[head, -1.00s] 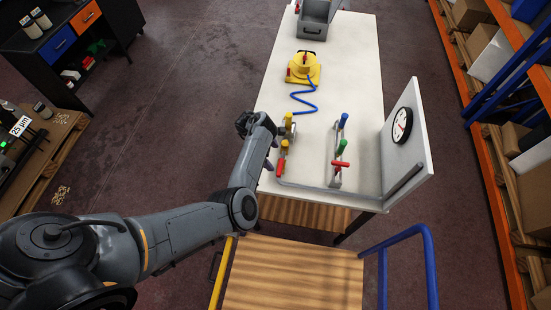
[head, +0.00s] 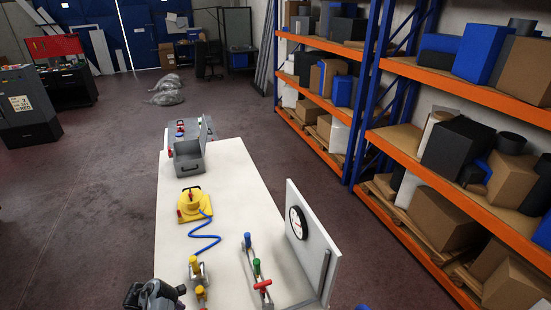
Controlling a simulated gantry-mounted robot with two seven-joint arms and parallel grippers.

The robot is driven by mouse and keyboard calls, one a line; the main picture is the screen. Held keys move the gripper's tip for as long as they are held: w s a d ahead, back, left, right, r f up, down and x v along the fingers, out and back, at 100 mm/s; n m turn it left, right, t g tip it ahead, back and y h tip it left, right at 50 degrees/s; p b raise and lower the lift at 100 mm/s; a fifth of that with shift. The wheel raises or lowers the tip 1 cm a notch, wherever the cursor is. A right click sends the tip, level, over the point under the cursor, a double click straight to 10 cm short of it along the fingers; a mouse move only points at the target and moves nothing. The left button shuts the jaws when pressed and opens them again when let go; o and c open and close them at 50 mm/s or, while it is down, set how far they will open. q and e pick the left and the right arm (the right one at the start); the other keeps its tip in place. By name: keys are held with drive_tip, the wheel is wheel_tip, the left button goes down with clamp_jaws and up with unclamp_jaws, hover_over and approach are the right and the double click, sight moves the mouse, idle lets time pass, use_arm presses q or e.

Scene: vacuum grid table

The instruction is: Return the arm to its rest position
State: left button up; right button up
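The end of my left arm with its dark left gripper (head: 137,294) shows at the bottom edge of the head view, beside the left edge of the white table (head: 243,205). Most of that arm is cut off below the frame. I cannot make out the fingers, so open or shut is unclear. I see nothing hanging from it. My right arm and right gripper are not in view.
Yellow-handled clamps (head: 196,266) stand on the table close to the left gripper. More valves (head: 255,266), an upright gauge panel (head: 311,240), a yellow pump (head: 192,203) with blue hose and a grey box (head: 189,165) share the table. Shelving (head: 415,160) stands right; open floor lies left.

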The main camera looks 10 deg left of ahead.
use_arm(q)
drive_tip(key=s+a+f+m+g+y+p, duration=0.1)
drive_tip(key=s+a+f+m+y, duration=0.1)
drive_tip(key=s, duration=0.6)
drive_tip(key=s+a+f+m+g+y, duration=0.1)
drive_tip(key=s+a, duration=0.2)
drive_tip(key=s, duration=0.4)
drive_tip(key=s+a+f+m+g+y+p, duration=0.1)
drive_tip(key=s+a+f+m+g+y, duration=0.1)
drive_tip(key=s, duration=0.6)
drive_tip(key=d+r+m+t+h+p, duration=0.1)
drive_tip(key=d+r+m+t, duration=0.4)
drive_tip(key=d+r+m, duration=1.6)
drive_tip(key=d+r, duration=0.1)
drive_tip(key=d, duration=0.2)
drive_tip(key=shift+w+d+r+m+t, duration=0.2)
drive_tip(key=shift+m+t, duration=0.1)
drive_tip(key=shift+m, duration=0.1)
drive_tip(key=shift+c, duration=0.5)
